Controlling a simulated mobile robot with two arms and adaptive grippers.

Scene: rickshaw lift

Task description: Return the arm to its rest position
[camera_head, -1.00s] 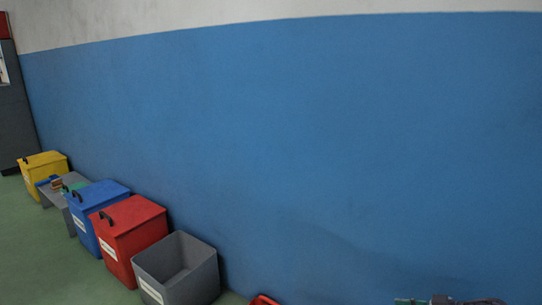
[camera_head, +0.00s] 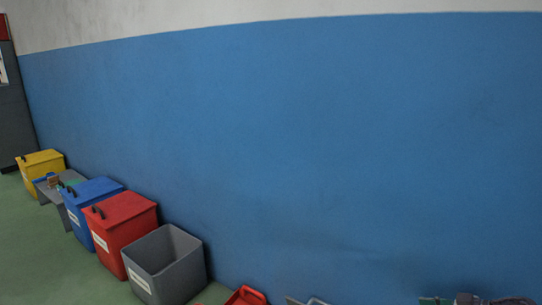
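Neither of my grippers can be made out in the head view. No part of either arm is clearly visible, so the pose of the arms cannot be told.
A red container (camera_head: 246,296) and small unclear objects (camera_head: 475,300) are cut off below. Green floor (camera_head: 40,260) is clear at left.

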